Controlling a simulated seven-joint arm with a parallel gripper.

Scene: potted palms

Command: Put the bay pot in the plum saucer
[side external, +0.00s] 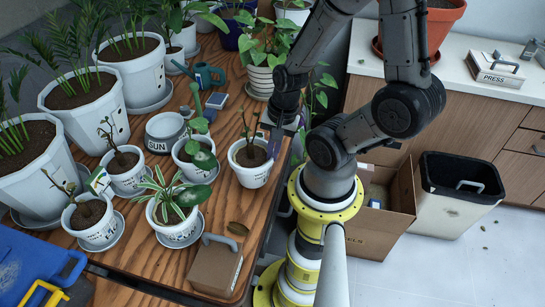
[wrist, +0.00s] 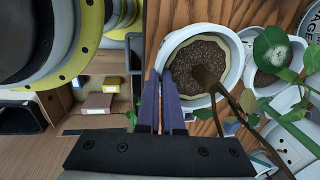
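A white pot (side external: 251,175) with dark soil and a thin brown stem stands near the table's right edge. It also fills the middle of the wrist view (wrist: 233,72). Its lettering is too small to read, so I cannot confirm that it is the bay pot. My gripper (side external: 272,140) points down at this pot's right rim. In the wrist view its two purple fingers (wrist: 163,78) lie close together across the rim; I cannot tell whether they press on it. Several pots stand in grey-blue saucers, but I see no saucer that I can identify as the plum one.
Other potted plants crowd the wooden table (side external: 228,215), with a grey lettered container (side external: 165,147) and a teal watering can (side external: 205,74) among them. A brown box (side external: 215,268) stands at the front. A cardboard box (side external: 383,232) and a bin (side external: 447,212) are on the floor, right.

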